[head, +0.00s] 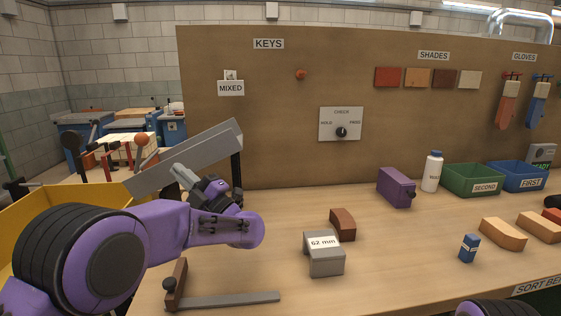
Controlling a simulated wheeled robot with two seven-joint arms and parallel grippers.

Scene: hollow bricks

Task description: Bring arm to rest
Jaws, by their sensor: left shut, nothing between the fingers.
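My left arm comes in from the left, purple and black, with its forearm across the near left of the bench. My left gripper (183,174) points up and to the left, in front of a sloping grey metal chute (190,155). Its fingers are shut and hold nothing; I cannot tell whether they touch the chute. A purple and black part of my own body shows at the bottom edge on the right. My right gripper is not in view.
A grey block marked 62 mm (324,262) and a brown brick (343,225) stand mid-bench. A brown-and-grey square tool (222,300) lies near the front. A purple box (396,188), bottle (432,172), green bin (470,179) and blue bin (518,176) stand farther right.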

